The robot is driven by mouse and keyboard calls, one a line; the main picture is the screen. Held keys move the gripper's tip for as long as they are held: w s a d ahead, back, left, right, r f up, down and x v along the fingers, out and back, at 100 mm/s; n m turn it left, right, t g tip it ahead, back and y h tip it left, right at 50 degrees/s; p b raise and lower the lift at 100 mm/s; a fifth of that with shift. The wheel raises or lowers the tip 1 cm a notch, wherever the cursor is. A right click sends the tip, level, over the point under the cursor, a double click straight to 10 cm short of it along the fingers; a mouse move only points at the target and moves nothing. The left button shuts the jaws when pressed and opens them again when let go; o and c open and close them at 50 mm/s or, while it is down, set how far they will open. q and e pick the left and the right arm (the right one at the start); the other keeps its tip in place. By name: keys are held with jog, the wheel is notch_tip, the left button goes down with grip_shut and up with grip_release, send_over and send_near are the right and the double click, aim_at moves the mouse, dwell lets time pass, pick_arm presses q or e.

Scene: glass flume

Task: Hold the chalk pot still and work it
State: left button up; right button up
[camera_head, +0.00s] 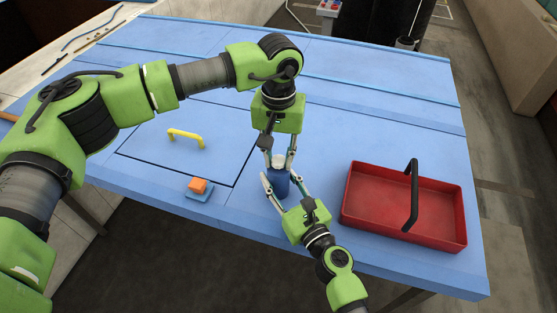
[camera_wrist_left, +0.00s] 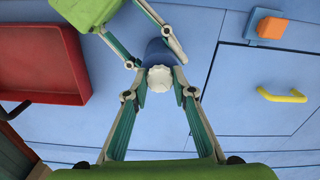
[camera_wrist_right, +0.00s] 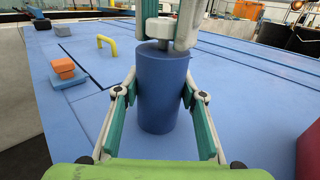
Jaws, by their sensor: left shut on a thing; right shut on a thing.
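The chalk pot is a blue cylinder (camera_head: 278,183) standing upright on the blue table; it fills the middle of the right wrist view (camera_wrist_right: 163,92). Its white ridged cap (camera_wrist_left: 160,79) sits on top and also shows in the right wrist view (camera_wrist_right: 160,28). My left gripper (camera_head: 279,158) comes from above and behind, shut on the white cap. My right gripper (camera_wrist_right: 160,88) comes from the near side, its fingers shut on the blue body from both sides. The fingers hide parts of the pot and cap.
A red tray (camera_head: 352,214) with a black handle (camera_head: 412,195) stands to the right. To the left are a yellow handle (camera_head: 186,138) on a panel and an orange block (camera_head: 198,186) on a blue base (camera_head: 197,197). The table behind is mostly clear.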

pick_arm(q)
jog(key=n, duration=0.3)
jog(key=shift+n, duration=0.4)
jog(key=n, duration=0.4)
jog(key=shift+n, duration=0.3)
jog(key=o, duration=0.7)
jog(key=shift+c, duration=0.2)
jog(key=m, duration=1)
